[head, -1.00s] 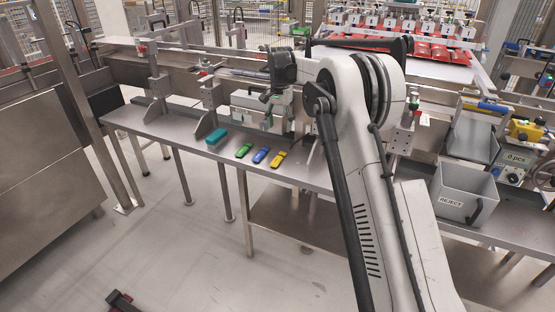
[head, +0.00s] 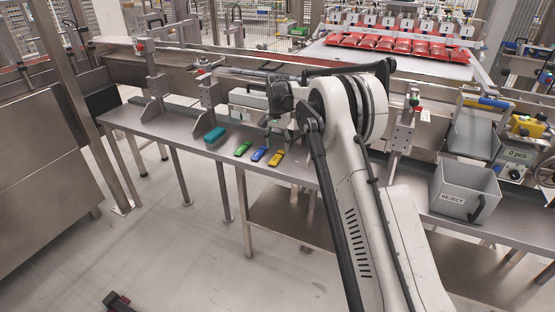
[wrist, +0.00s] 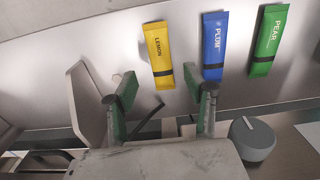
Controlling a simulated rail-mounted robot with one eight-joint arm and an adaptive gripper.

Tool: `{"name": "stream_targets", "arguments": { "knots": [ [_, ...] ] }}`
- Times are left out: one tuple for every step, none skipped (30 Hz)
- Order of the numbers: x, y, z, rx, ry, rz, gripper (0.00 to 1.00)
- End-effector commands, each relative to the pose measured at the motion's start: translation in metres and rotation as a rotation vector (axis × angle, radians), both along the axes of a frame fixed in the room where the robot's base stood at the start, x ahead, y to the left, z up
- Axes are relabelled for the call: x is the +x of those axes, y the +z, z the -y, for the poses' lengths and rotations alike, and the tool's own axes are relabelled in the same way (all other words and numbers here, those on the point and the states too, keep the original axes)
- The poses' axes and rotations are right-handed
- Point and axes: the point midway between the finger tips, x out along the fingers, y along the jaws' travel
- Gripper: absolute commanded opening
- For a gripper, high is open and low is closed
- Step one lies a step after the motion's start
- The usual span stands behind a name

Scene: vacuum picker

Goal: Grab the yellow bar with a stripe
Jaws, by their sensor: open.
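The yellow bar (head: 276,158) with a dark stripe lies on the steel table, at the right end of a row of three bars. In the wrist view the yellow bar (wrist: 158,48) reads LEMON, with a black stripe across its lower part.
A blue PLUM bar (wrist: 213,45) and a green PEAR bar (wrist: 269,40) lie beside the yellow one. A teal block (head: 214,136) lies left of them. A grey reject bin (head: 452,194) stands at the right. A grey knob (wrist: 251,139) is near my right finger.

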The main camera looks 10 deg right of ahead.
Motion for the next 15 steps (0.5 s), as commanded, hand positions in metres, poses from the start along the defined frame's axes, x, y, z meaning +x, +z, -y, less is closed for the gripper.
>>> {"name": "stream_targets", "arguments": {
  "knots": [
    [0.000,-0.008,-0.001,0.000,0.000,0.000,0.48],
    [0.000,-0.013,-0.001,0.000,0.000,0.000,0.48],
    [0.000,-0.019,-0.002,0.000,0.000,0.000,0.48],
    [0.000,-0.024,-0.002,0.000,0.000,0.000,0.48],
    [0.000,-0.028,-0.002,0.000,0.000,0.000,0.48],
    [0.000,-0.033,-0.002,0.000,0.000,0.000,0.48],
    [0.000,-0.037,-0.002,0.000,0.000,0.000,0.48],
    [0.000,-0.039,-0.002,0.000,0.000,0.000,0.48],
    [0.000,-0.042,-0.002,0.000,0.000,0.000,0.48],
    [0.000,-0.043,-0.002,0.000,0.000,0.000,0.48],
    [0.000,-0.044,-0.002,0.000,0.000,0.000,0.48],
    [0.000,-0.044,-0.002,0.000,0.000,0.000,0.48],
    [0.000,-0.044,-0.002,0.000,0.000,0.000,0.48],
    [0.000,-0.043,-0.002,0.000,0.000,0.000,0.48],
    [0.000,-0.043,-0.002,0.000,0.000,0.000,0.48]
  ]
}}
